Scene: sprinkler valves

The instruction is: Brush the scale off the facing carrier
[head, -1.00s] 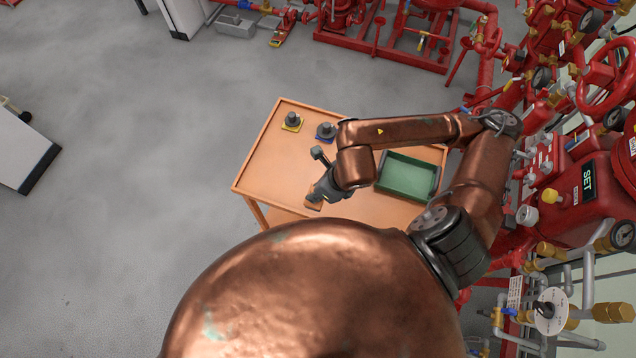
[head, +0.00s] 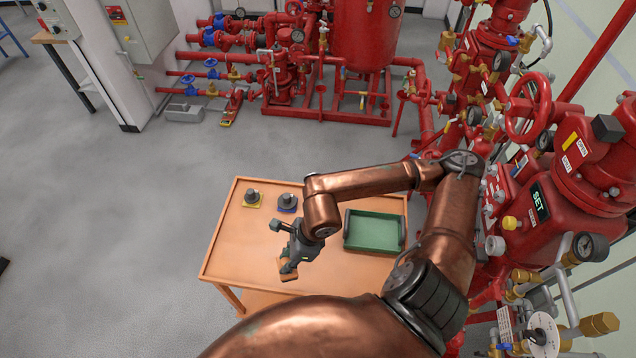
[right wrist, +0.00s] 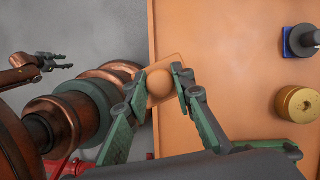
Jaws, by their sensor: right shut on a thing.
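My right gripper (head: 289,260) is over the front part of the orange table and shut on a small tan block with a round knob, seemingly the brush (head: 288,271). In the right wrist view the fingers (right wrist: 161,84) sit either side of the brush's knob (right wrist: 183,77), near the table edge. I cannot tell whether the block touches the table. Two dark grey stepped parts stand upright at the back, on a yellow square (head: 253,205) and a blue square (head: 287,209). A brass cylinder (right wrist: 298,104) stands near the blue one. My left gripper (right wrist: 62,60) is open and empty, off the table.
The orange table (head: 232,245) has a green tray (head: 373,232) with dark end walls at its right. Red valves and pipes (head: 575,180) crowd the right side and the back. The table's left part is clear, with open grey floor beyond.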

